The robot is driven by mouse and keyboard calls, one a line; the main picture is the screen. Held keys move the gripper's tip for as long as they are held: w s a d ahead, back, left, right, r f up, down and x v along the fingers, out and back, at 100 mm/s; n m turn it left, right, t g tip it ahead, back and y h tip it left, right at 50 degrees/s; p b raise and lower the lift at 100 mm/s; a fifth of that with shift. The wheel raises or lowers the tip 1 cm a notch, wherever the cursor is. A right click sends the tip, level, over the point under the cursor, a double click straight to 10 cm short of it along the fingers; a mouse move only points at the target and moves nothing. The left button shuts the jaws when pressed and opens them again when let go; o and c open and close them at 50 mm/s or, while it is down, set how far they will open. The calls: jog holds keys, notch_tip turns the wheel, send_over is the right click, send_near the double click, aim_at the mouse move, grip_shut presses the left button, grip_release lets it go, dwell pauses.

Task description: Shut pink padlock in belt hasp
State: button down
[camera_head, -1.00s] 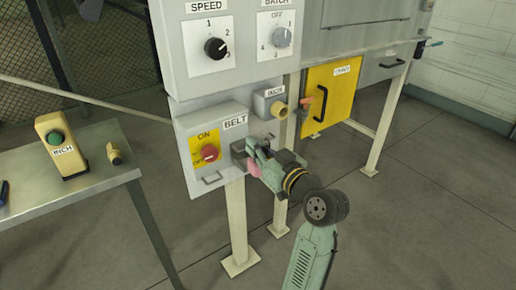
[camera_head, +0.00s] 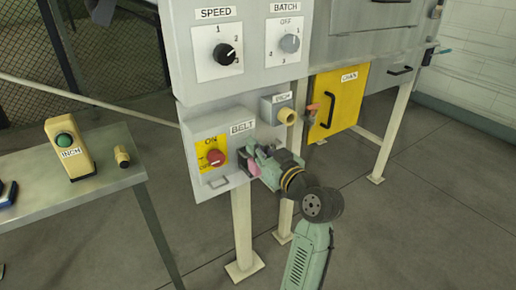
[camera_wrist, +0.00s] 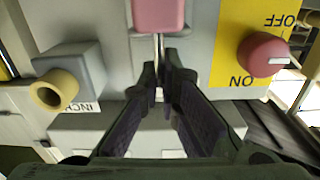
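The pink padlock (camera_head: 254,168) is at the right of the front of the grey BELT box (camera_head: 208,130), partly hidden behind my gripper. In the wrist view, which is upside down, the padlock's pink body (camera_wrist: 158,14) is at the top edge and cut off. A thin metal bar, seemingly its shackle (camera_wrist: 159,47), runs from it towards my fingertips. The fingertips are around or just in front of the bar; contact is unclear. The hasp and the shackle's far end are hidden.
A red knob (camera_wrist: 263,54) on a yellow ON/OFF plate is beside the padlock. A tan-ringed INCH socket (camera_head: 287,116) projects on the other side. A bench (camera_head: 110,175) with an INCH pendant (camera_head: 70,148) stands at the left; a yellow door (camera_head: 340,95) is at the right.

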jog(key=shift+w+a, duration=0.45)
jog(key=shift+w, duration=0.05)
jog(key=shift+w, duration=0.1)
jog(key=shift+f, duration=0.15)
dwell(0.5)
jog(key=c, duration=1.7)
grip_release()
jog(key=shift+o, duration=0.3)
jog(key=o, duration=0.6)
jog(key=shift+c, duration=0.2)
